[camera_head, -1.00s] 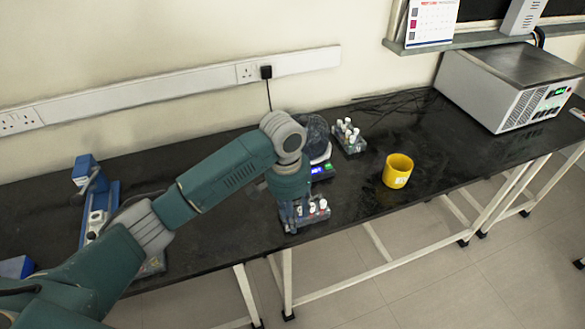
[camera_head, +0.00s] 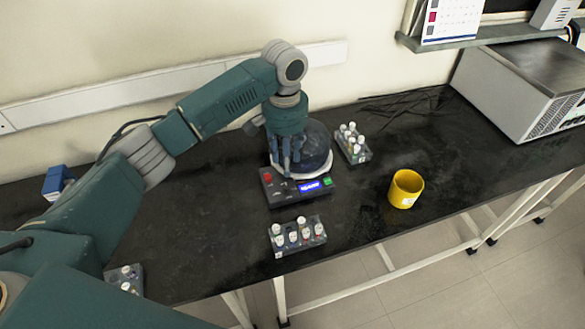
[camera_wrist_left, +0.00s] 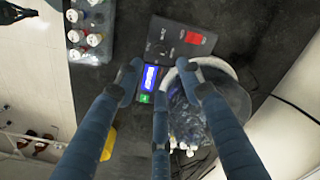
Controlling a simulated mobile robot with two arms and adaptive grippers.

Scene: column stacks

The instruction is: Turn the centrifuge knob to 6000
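The centrifuge has a dark front panel (camera_head: 297,190) with a red button, a lit blue display and a green button, and a clear round lid (camera_head: 318,147) behind it. In the left wrist view its panel (camera_wrist_left: 180,42) is at the top. A small dark knob seems to sit between the red button and the blue display (camera_wrist_left: 149,78); its setting is unreadable. My left gripper (camera_head: 284,168) points down over the centrifuge's left part, just behind the panel. Its three fingers (camera_wrist_left: 160,84) are spread apart with nothing between them. My right gripper is not in view.
A tube rack (camera_head: 297,236) stands in front of the centrifuge, and another (camera_head: 353,143) behind it to the right. A yellow cup (camera_head: 406,189) stands right, near the front edge. A large grey box-shaped device (camera_head: 520,88) is far right.

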